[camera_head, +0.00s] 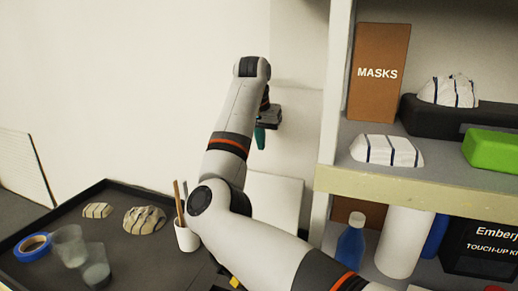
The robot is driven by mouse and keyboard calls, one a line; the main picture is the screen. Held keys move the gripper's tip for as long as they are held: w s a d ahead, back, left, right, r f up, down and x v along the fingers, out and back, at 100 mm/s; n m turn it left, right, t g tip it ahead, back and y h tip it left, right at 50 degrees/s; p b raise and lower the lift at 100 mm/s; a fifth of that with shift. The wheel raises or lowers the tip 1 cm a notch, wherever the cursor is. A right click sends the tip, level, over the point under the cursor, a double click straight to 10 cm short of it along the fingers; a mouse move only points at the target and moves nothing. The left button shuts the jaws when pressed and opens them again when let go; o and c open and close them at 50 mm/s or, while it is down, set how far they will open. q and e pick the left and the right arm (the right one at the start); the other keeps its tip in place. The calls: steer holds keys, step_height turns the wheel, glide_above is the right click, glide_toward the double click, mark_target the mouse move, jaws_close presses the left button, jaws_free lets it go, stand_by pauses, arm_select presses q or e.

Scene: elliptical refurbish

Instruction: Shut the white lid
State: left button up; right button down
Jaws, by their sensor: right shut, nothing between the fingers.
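A flat white panel (287,199), which looks like the white lid, stands raised behind my right arm, between the dark tray and the shelf unit. My arm covers its left and lower parts, and its hinge and what it belongs to are hidden. My right gripper (260,138) is shut and empty, with its greenish fingers pointing down. In the picture it is above the panel's upper edge, in front of the pale wall, and looks apart from the panel. My left gripper is not in view.
A dark tray (106,184) at the left holds blue tape (33,246), clear cups, crumpled cloths and a white cup (187,238) with sticks, close to my arm. The shelf (415,190) at the right holds a MASKS box (378,72), a green block (492,151) and bottles.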

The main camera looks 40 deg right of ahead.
step_height(320, 180, down, 8)
steer(key=s+a+p, duration=0.1)
steer(key=p, duration=0.4)
steer(key=shift+a+p, duration=0.25)
steer(key=shift+p, duration=0.05)
